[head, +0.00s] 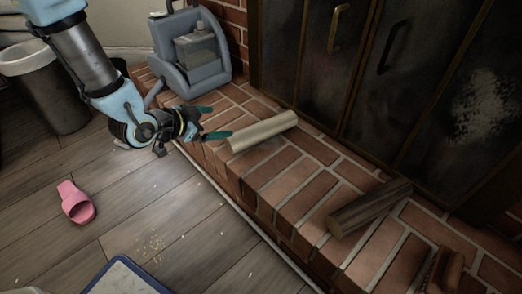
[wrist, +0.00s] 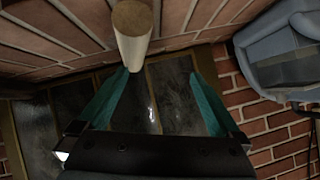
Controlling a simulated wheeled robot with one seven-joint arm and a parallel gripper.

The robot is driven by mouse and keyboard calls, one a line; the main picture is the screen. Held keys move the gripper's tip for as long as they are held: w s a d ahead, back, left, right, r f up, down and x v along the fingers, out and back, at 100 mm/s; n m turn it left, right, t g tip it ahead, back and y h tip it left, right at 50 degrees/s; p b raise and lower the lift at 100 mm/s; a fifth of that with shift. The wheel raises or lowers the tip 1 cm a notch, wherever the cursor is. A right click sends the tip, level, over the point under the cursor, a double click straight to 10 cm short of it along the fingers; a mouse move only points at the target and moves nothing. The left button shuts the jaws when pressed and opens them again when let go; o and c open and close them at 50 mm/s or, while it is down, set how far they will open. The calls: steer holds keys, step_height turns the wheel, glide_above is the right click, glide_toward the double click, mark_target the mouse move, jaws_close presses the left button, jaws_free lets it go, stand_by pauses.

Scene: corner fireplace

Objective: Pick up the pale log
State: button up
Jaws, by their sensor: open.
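The pale log (head: 262,131) lies on the brick hearth, its near end facing my gripper. My gripper (head: 219,121) is open and empty, with its teal fingers pointing toward that end. In the wrist view the pale log (wrist: 134,38) comes down from the top edge, nearer the left finger than the right. My gripper (wrist: 160,75) has its fingers well apart there. I cannot tell whether a fingertip touches the log.
A darker log (head: 368,207) lies further right on the brick hearth (head: 275,190), with another brown piece (head: 446,270) at the lower right. A grey-blue machine (head: 190,55) stands behind my gripper. Dark fireplace doors (head: 410,80) rise behind. A pink slipper (head: 76,203) lies on the floor.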

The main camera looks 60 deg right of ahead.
steer(key=m+g+b, duration=0.1)
steer(key=b, duration=0.1)
glide_toward(260, 131)
steer(key=shift+w+d+f+h, duration=0.1)
steer(key=shift+w+f+h, duration=0.1)
steer(key=shift+w+f, duration=0.25)
steer(key=shift+w+d+f+h, duration=0.1)
steer(key=shift+w+f+h, duration=0.15)
steer(key=shift+f, duration=0.3)
steer(key=b+x, duration=0.1)
steer(key=x, duration=0.3)
steer(key=shift+s+d+f+b, duration=0.15)
steer(key=shift+s+d+b, duration=0.15)
steer(key=shift+b, duration=0.1)
steer(key=b+x, duration=0.3)
steer(key=x, duration=0.2)
steer(key=shift+f, duration=0.1)
steer(key=shift+s+d, duration=0.1)
steer(key=shift+d, duration=0.25)
jaws_close()
